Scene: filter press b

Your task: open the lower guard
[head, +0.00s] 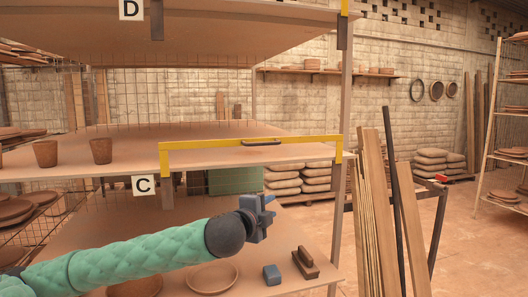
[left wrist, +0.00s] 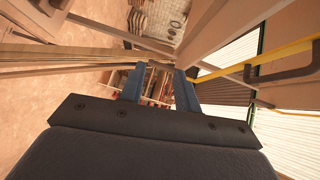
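The lower guard (head: 215,145) is a yellow bar with short down-turned ends along the front of the shelf labelled C. Its dark handle (head: 261,143) sits near the middle of the bar. In the left wrist view the yellow bar (left wrist: 225,70) and its dark handle (left wrist: 280,72) show at the right edge. My left gripper (head: 270,212) is below the bar and handle, apart from them. Its two blue fingers (left wrist: 158,88) stand apart with nothing between them. My right gripper is in neither view.
Two clay cups (head: 101,151) stand at the left on the shelf. Planks (head: 378,210) lean right of the shelf post. Open floor (head: 465,245) lies further right.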

